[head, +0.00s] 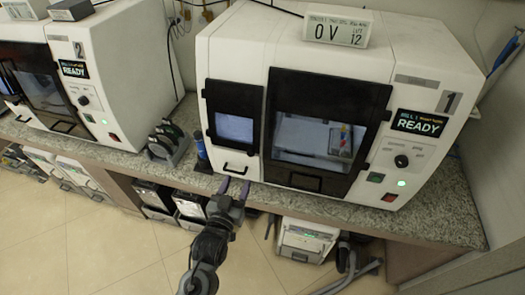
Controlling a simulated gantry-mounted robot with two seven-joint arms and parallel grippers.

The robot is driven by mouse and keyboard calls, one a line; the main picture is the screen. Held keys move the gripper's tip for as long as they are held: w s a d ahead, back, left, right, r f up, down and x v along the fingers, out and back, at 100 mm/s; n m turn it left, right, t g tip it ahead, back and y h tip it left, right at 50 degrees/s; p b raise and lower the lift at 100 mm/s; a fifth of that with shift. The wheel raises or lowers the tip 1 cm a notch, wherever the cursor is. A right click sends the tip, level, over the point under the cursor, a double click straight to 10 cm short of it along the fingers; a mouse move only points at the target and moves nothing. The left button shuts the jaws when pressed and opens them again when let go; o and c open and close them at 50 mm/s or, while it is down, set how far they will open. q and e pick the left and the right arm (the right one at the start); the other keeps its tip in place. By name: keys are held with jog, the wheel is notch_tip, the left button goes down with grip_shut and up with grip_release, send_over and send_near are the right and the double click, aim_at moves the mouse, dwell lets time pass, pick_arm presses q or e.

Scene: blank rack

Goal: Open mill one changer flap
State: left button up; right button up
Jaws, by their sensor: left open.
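Mill one (420,80) is the white machine on the right, marked "1" with a READY display. On the left of its front is a small black-framed flap (235,92) with a window, which looks closed. Right of it is the larger dark door (330,87), also closed. My left gripper (234,186) is open and empty, its two purple-tinted fingers pointing up at the counter's front edge, below the flap and apart from it. My right gripper is out of view.
Mill two (130,60) stands to the left on the same granite counter (440,215). Between the mills are a rack of dark discs (168,140) and a blue bottle (202,150). A white drawer (225,158) with a black handle lies under the flap. Below the counter is a white unit (305,240).

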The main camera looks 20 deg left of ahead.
aim_at(250, 155)
pick_arm(q)
jog(key=shift+t, duration=0.3)
jog(key=w+b, duration=0.1)
jog(key=w, duration=0.3)
jog(key=w+b, duration=0.1)
jog(key=w, duration=0.2)
jog(key=w+f+b, duration=0.1)
jog(key=w+b, duration=0.1)
jog(key=w, duration=0.2)
jog(key=shift+w+a, duration=0.15)
jog(key=shift+w, duration=0.15)
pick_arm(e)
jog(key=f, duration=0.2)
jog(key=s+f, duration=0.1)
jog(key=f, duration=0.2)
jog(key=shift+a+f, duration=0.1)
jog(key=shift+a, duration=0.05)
pick_arm(q)
jog(key=shift+f, duration=0.1)
grip_shut()
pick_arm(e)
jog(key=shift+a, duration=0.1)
